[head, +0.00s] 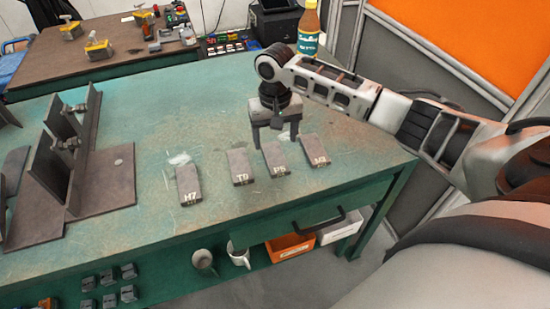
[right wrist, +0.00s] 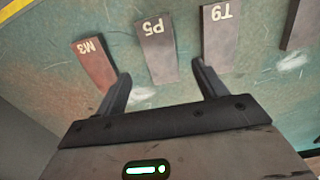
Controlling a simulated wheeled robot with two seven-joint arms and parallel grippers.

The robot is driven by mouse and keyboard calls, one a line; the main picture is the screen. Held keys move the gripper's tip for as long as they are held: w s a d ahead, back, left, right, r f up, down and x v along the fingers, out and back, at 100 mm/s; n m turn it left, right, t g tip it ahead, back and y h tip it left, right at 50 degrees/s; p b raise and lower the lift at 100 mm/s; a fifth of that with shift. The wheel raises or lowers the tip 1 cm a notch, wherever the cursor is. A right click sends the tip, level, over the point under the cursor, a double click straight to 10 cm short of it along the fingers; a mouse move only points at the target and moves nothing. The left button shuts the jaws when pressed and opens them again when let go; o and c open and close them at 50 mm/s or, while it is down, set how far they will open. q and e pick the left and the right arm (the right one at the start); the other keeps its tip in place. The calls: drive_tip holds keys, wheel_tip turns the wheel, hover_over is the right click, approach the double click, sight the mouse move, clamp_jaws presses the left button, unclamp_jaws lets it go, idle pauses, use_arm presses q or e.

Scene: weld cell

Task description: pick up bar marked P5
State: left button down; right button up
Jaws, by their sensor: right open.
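The bar marked P5 (head: 277,160) is a grey flat bar lying on the green table, third from the left in a row of similar bars. My right gripper (head: 275,136) is open and empty, pointing down just behind and above this bar. In the right wrist view the P5 bar (right wrist: 157,52) lies ahead of the open right gripper (right wrist: 162,73), roughly in line with the gap between its fingers. Its near end is close to the fingertips in the picture. My left gripper is not in view.
The T9 bar (head: 240,169) and M3 bar (head: 316,151) flank P5 with narrow gaps. The H7 bar (head: 188,186) lies further left. Steel angle plates (head: 85,140) stand at the table's left. The table's middle is clear.

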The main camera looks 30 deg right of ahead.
sight(275, 157)
drive_tip(key=shift+f, duration=2.95)
drive_tip(key=c, duration=1.4)
drive_tip(key=shift+w+r, duration=0.1)
drive_tip(key=shift+r, duration=0.05)
clamp_jaws()
drive_tip(key=shift+r, duration=0.1)
